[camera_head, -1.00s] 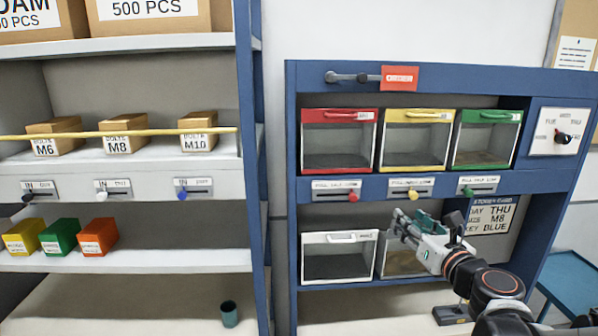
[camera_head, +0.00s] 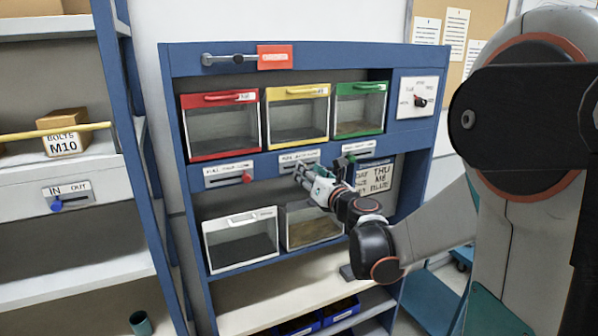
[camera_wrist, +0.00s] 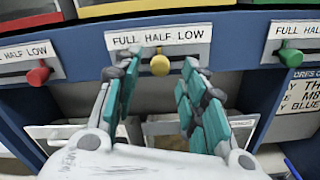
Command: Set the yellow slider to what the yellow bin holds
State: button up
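The yellow slider (camera_wrist: 160,65) is a round yellow knob under a "FULL HALF LOW" label, roughly below "HALF". My gripper (camera_wrist: 162,82) is open, with one teal-padded finger on each side of the knob. I cannot tell whether either finger touches it. In the head view, my gripper (camera_head: 302,174) is at the yellow slider's plate (camera_head: 299,160) and hides the knob. The yellow bin (camera_head: 297,91) has a clear front and sits above that plate, between the red and green bins. I cannot clearly make out its fill level.
The red slider knob (camera_wrist: 38,74) is left of my gripper and the green slider knob (camera_wrist: 290,58) is right. A white-rimmed bin (camera_head: 240,241) and another clear bin (camera_head: 312,225) stand below. A card (camera_head: 374,178) hangs to the right. A shelf unit (camera_head: 80,190) stands at left.

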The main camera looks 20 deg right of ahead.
aim_at(314, 163)
jog(key=shift+w, duration=1.25)
grip_shut()
jog(key=shift+d+b, duration=0.5)
jog(key=shift+d, duration=1.7)
jog(key=shift+a, duration=0.15)
grip_release()
jog(key=shift+d, duration=0.25)
jog(key=shift+s+a, duration=0.1)
